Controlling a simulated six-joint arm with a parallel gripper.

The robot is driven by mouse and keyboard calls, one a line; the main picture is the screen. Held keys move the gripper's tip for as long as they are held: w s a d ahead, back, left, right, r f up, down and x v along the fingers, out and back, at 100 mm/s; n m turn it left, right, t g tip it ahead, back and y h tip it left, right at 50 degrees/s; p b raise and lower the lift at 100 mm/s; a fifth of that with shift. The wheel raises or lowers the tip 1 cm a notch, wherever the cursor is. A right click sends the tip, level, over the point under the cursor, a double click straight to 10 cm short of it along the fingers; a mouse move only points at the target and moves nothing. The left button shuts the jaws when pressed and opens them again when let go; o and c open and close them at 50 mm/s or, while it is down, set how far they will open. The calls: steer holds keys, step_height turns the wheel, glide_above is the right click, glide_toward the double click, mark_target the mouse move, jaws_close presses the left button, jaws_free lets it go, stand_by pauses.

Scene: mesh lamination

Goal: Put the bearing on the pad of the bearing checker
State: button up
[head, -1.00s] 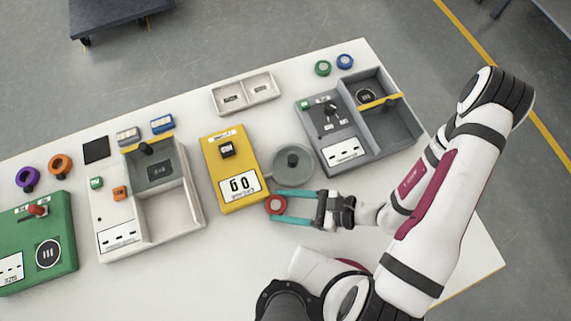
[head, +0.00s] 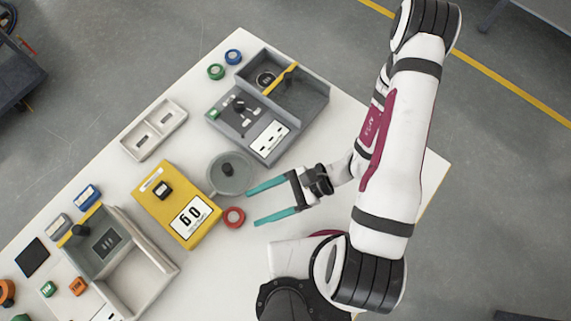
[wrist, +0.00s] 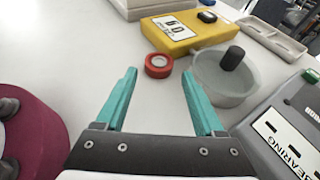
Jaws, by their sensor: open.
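A red ring with a pale centre, which looks like the bearing (head: 234,217), lies flat on the white table beside the front corner of the yellow device. It also shows in the wrist view (wrist: 158,65), ahead of my fingertips. My gripper (head: 252,208) is open and empty, its teal fingers pointing at the ring from the right, a short gap away. The grey bearing checker (head: 222,118), marked "BEARING" in the wrist view (wrist: 290,128), stands farther back.
A round grey dish with a black knob (head: 229,181) stands close to the ring, against the yellow device (head: 160,215). Green (head: 216,72) and blue (head: 233,57) rings lie behind the checker. A pale two-part tray (head: 132,147) is at the back.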

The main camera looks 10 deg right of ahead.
steer(key=v, duration=0.6)
steer(key=shift+d+r, duration=0.15)
steer(key=shift+d, duration=0.05)
step_height(320, 180, up, 10)
steer(key=d+n+g+h, duration=0.1)
steer(key=n+h, duration=0.5)
steer(key=shift+d+g, duration=0.25)
steer(key=shift+g, duration=0.05)
steer(key=shift+o, duration=0.3)
steer(key=s+d+r+n+t+h, duration=0.2)
steer(key=s+r+n+t+h, duration=0.1)
steer(key=r, duration=0.4)
steer(key=n+t+h, duration=0.1)
steer(key=h, duration=0.1)
steer(key=shift+s+r+h, duration=0.25)
steer(key=shift+r+h, duration=0.05)
steer(key=shift+r, duration=0.1)
steer(key=shift+d, duration=0.1)
